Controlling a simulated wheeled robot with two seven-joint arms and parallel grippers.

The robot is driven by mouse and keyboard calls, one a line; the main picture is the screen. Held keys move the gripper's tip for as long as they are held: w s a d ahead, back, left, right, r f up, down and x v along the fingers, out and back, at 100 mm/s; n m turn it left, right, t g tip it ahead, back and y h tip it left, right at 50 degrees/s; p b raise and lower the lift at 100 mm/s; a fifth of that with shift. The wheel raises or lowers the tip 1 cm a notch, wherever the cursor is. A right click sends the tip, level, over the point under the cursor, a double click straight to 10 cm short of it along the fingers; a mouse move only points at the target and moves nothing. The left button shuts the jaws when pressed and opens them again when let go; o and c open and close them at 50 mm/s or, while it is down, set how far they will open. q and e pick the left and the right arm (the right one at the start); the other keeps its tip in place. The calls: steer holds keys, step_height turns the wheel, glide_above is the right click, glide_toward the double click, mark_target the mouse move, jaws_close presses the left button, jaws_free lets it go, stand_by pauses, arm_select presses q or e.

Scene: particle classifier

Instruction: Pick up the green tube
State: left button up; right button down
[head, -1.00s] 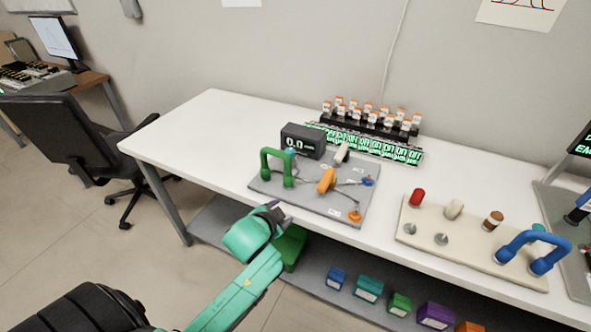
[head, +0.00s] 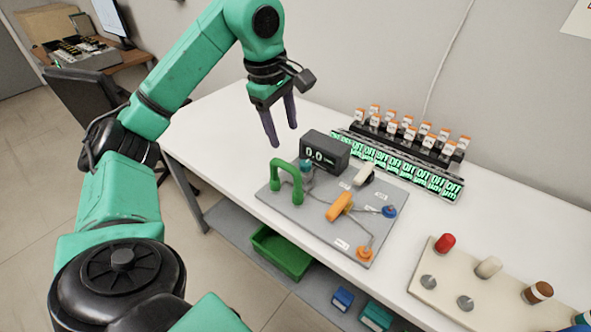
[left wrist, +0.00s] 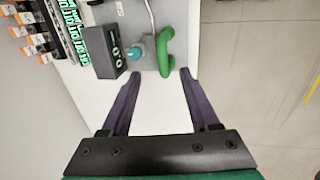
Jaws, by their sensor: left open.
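The green tube (head: 286,181) is an upside-down U standing upright on the left part of a grey board (head: 325,220) on the white table. In the left wrist view, the green tube (left wrist: 164,54) shows just beyond the fingertips, near the top middle. My left gripper (head: 283,140) is open and empty, pointing down above the table, behind the tube and apart from it. Its two purple fingers also frame the left wrist view (left wrist: 158,78). My right gripper is not seen.
A dark display box (head: 325,152) reading 0.0 stands close behind the tube. The board also holds an orange handle (head: 340,206) and a teal fitting (head: 306,167). A rack of orange-capped vials (head: 400,142) stands further back. The left part of the table is clear.

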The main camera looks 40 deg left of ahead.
mark_target(289, 166)
arm_select(q)
steer(key=x, duration=1.3)
steer(key=shift+s+a+f, duration=0.2)
steer(key=shift+a+f, duration=0.05)
steer(key=shift+w+f, duration=0.15)
steer(key=shift+f, duration=0.2)
steer(key=c, duration=1)
